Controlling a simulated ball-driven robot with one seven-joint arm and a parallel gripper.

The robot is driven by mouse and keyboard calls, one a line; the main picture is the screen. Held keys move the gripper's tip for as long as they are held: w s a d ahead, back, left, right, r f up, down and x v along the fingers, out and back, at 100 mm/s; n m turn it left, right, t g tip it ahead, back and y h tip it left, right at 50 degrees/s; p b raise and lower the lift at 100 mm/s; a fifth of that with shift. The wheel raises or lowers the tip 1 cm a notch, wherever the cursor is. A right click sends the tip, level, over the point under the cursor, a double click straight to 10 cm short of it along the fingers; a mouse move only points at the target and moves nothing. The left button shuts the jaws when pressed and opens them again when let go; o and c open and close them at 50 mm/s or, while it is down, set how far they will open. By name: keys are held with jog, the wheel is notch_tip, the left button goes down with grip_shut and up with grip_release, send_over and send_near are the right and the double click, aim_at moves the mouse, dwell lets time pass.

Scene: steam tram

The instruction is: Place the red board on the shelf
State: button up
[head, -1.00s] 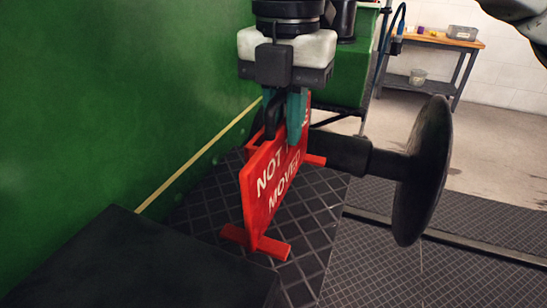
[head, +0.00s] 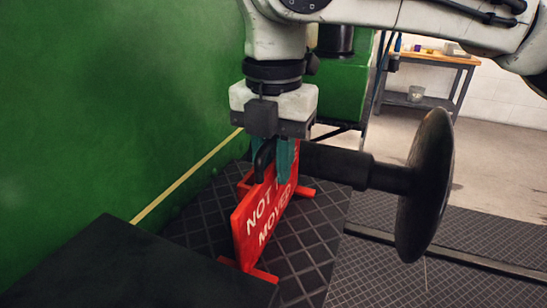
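The red board (head: 262,222) stands upright on red feet, with white lettering reading "NOT" and "MOVED" on its face; part of the text is hidden. My gripper (head: 276,162) points down from above, its teal fingers closed at the board's top, beside a black loop-shaped part. The board is over a black diamond-patterned ledge (head: 308,240) along the green wall, possibly the shelf. The near foot is partly hidden behind the edge of a black box top (head: 150,265). I cannot tell whether the feet touch the ledge.
A black round buffer (head: 425,187) on a thick shaft juts out just right of the board. The green wall (head: 110,90) is close on the left. A workbench (head: 430,58) with small items stands far back. Patterned flooring lies at lower right.

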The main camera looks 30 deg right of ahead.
jog(key=o, duration=0.3)
jog(key=shift+o, duration=0.2)
jog(key=shift+r, duration=0.15)
notch_tip(320, 180, up, 12)
jog(key=p, duration=0.4)
